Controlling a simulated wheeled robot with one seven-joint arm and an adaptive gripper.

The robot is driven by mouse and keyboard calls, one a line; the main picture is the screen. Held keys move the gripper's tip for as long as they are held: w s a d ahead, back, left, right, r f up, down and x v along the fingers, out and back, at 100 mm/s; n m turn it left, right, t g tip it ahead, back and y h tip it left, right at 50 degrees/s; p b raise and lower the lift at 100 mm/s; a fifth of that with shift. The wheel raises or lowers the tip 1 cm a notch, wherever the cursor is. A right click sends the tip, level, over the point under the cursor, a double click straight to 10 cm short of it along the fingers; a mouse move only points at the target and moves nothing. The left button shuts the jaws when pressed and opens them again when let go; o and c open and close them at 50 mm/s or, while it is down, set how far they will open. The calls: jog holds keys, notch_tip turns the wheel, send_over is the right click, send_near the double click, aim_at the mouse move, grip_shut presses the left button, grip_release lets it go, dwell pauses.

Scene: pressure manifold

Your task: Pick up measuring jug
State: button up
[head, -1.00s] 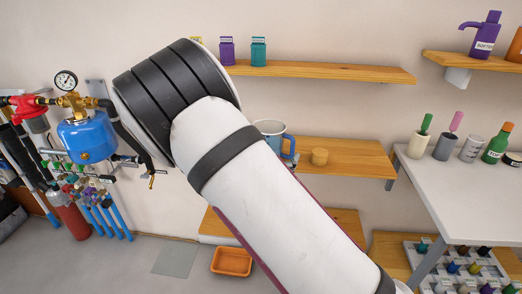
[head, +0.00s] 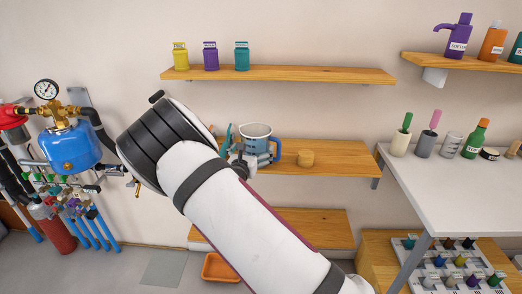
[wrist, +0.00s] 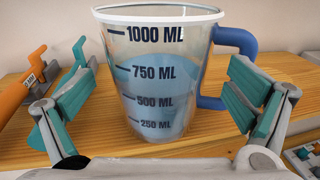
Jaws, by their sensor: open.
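The measuring jug (head: 256,131) stands upright on the middle wooden shelf in the head view, partly hidden by my arm. In the wrist view, the jug (wrist: 158,72) is clear with a white rim, dark ML marks, bluish contents and a blue handle on its right. My gripper (wrist: 158,108) is open, with one teal-padded finger to the jug's left and the other to its right, near the handle. I see gaps between the jug and both fingers. In the head view, my gripper (head: 240,152) is at the jug, mostly behind my arm.
An orange tool (wrist: 22,83) lies left of my left finger. An upper shelf (head: 290,75) with several bottles is above. A white table (head: 440,190) stands at the right.

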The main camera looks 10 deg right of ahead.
jog(key=x, duration=0.4)
jog(key=shift+w+f, duration=0.1)
jog(key=shift+w, duration=0.1)
jog(key=c, duration=1.4)
jog(key=shift+c, duration=1.4)
jog(key=shift+r, duration=0.3)
